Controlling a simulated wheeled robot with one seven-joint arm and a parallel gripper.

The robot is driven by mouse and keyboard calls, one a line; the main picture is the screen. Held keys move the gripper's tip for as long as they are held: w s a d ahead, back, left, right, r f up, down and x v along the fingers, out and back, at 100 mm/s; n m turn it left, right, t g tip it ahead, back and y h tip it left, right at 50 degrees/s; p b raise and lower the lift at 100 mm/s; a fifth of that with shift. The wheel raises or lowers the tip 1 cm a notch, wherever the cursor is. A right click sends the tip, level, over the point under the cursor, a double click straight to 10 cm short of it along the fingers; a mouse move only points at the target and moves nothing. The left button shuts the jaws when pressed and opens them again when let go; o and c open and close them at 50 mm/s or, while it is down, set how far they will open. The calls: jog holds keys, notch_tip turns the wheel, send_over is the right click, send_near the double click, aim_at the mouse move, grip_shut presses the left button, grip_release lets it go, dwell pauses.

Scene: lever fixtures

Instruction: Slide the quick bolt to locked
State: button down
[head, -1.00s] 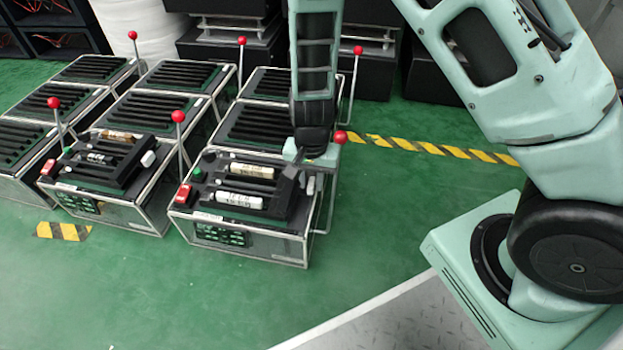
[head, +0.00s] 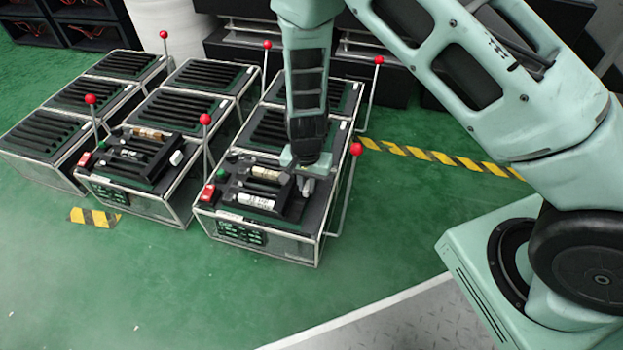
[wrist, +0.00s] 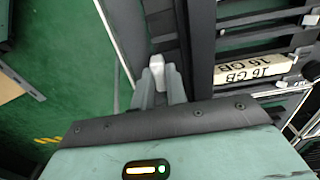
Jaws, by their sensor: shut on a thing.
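The quick bolt's white knob (wrist: 157,68) shows in the wrist view between my fingertips, over a dark rail. My gripper (wrist: 158,82) is shut on it. In the head view, my gripper (head: 303,178) points down at the right part of the nearest fixture's top (head: 264,196). My gripper largely hides the bolt there, and I cannot read its locked or unlocked marking.
Two pale labelled cylinders lie on this fixture, the nearer one (head: 257,201) with black print. Red-balled levers (head: 356,149) rise beside it. A neighbouring fixture (head: 130,165) stands left. Green floor (head: 170,280) is clear in front.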

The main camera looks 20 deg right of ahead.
aim_at(305, 186)
jog(key=shift+w+a, duration=0.2)
jog(key=c, duration=1.4)
grip_release()
notch_tip(305, 186, up, 18)
jog(key=p, duration=0.9)
jog(key=shift+f, duration=0.25)
jog(key=shift+s, duration=0.1)
jog(key=s+a+r+n+y, duration=0.2)
jog(key=s+a+r+n, duration=0.2)
jog(key=s+r, duration=0.4)
jog(key=s+d+r+n+h+p, duration=0.1)
jog(key=s+d+r+n, duration=0.2)
jog(key=s+r+n, duration=1)
notch_tip(305, 186, up, 39)
jog(key=s+m+p, duration=0.2)
jog(key=p, duration=3.6)
jog(key=shift+a+r, duration=0.15)
jog(key=shift+a, duration=0.15)
